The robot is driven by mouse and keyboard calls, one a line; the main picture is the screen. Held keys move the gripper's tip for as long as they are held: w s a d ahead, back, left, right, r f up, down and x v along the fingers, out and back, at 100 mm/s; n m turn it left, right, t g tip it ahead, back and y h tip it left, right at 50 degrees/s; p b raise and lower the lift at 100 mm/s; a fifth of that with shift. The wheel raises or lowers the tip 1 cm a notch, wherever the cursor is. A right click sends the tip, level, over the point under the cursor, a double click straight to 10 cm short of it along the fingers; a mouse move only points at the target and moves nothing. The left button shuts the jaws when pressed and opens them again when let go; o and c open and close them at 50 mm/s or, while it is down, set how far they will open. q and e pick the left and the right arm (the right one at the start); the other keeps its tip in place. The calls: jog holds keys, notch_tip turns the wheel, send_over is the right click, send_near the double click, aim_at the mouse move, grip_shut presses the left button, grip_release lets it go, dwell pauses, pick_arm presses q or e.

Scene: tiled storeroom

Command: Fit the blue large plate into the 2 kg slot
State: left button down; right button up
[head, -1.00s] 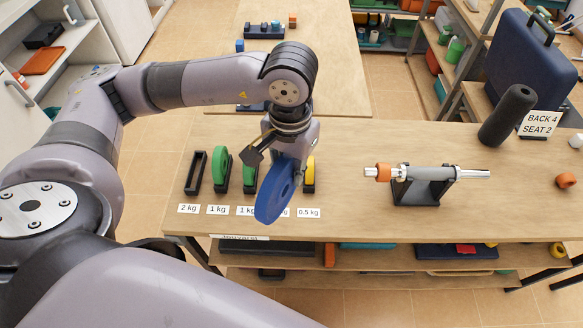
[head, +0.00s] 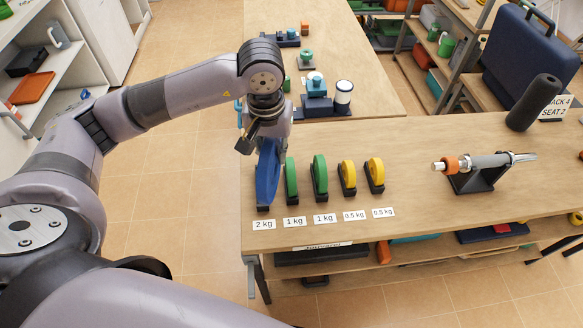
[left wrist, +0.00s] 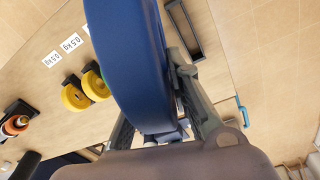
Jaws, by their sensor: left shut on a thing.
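My left gripper (head: 269,140) is shut on the blue large plate (head: 267,173), which hangs upright, edge-on, below it. In the head view the plate is over the black 2 kg slot (head: 262,208), hiding most of it, behind the "2 kg" label (head: 264,225). In the left wrist view the plate (left wrist: 130,60) fills the middle between the fingers, and the empty slot frame (left wrist: 197,47) shows beside it. The plate looks to be above the slot, not seated in it. My right gripper is not in view.
Right of the slot stand two green plates (head: 291,178) (head: 320,175) and two yellow plates (head: 348,175) (head: 375,172) in black holders. A dumbbell bar (head: 485,162) rests on a black stand at the right. The table between them is clear.

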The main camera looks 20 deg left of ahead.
pick_arm(q)
jog(key=w+a+f+n, duration=0.2)
jog(key=w+a+n, duration=0.1)
jog(key=a, duration=0.4)
jog(key=shift+w+a+t+y, duration=0.2)
jog(key=shift+w+t+y, duration=0.15)
jog(key=shift+w, duration=0.55)
notch_tip(320, 180, down, 6)
jog(key=b, duration=0.5)
jog(key=shift+r+b, duration=0.1)
jog(key=shift+b, duration=0.25)
jog(key=shift+s+d, duration=0.1)
